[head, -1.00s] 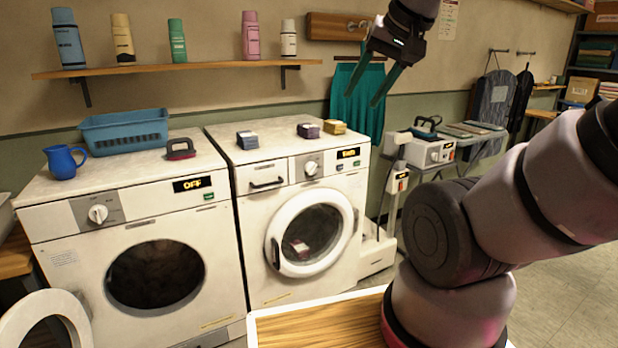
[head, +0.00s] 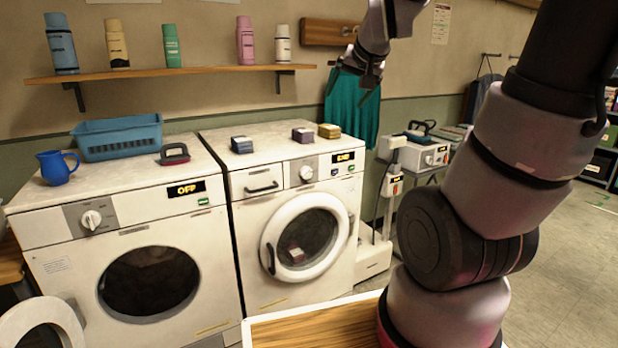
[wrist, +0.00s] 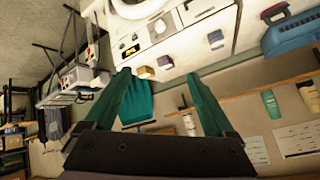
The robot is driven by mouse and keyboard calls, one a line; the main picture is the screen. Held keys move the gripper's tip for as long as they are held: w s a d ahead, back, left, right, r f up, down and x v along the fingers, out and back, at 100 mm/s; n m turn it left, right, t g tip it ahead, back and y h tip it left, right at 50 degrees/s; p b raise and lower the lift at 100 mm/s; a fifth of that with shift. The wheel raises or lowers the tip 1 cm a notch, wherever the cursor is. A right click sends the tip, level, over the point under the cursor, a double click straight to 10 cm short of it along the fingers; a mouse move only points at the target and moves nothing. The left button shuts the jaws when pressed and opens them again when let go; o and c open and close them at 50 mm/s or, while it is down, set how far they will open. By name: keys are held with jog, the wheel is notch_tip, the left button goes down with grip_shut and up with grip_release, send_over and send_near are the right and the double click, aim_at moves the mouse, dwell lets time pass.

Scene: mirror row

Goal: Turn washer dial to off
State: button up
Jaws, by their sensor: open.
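Two white front-loading machines stand side by side. The right machine (head: 255,217) has a round dial (head: 307,173), a lit amber display (head: 343,157) whose word is too blurred to read surely, and a shut door with something inside. The left machine (head: 140,245) has a dial (head: 91,220), a display (head: 187,188) reading OFF, and an open door. I cannot tell which is the washer. My gripper (head: 358,84) is open and empty, above and right of the right machine, apart from both dials. In the wrist view its green fingers (wrist: 158,80) are spread, with the right machine beyond.
Small blocks (head: 302,135) lie on the right machine. A blue basket (head: 120,139), blue jug (head: 57,167) and dark red-handled item (head: 174,154) sit on the left one. A bottle shelf (head: 170,74) and teal cloth (head: 352,108) are on the wall behind.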

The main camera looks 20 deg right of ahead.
aim_at(308, 175)
jog(key=w+d+f+t+h, duration=0.1)
jog(key=w+d+f+t, duration=0.2)
jog(key=w+f, duration=0.6)
jog(key=w+d+f+t, duration=0.2)
jog(key=w+f, duration=0.4)
jog(key=w, duration=0.7)
jog(key=a+f+n+t+y, duration=0.2)
jog(key=f, duration=0.8)
jog(key=a+f+n+t+y, duration=0.1)
jog(key=a+f+n+y, duration=0.1)
jog(key=f, duration=0.7)
jog(key=w, duration=0.3)
jog(key=w+a, duration=0.1)
jog(key=w, duration=0.6)
jog(key=shift+a, duration=0.3)
jog(key=c, duration=1.4)
jog(key=shift+o, duration=0.2)
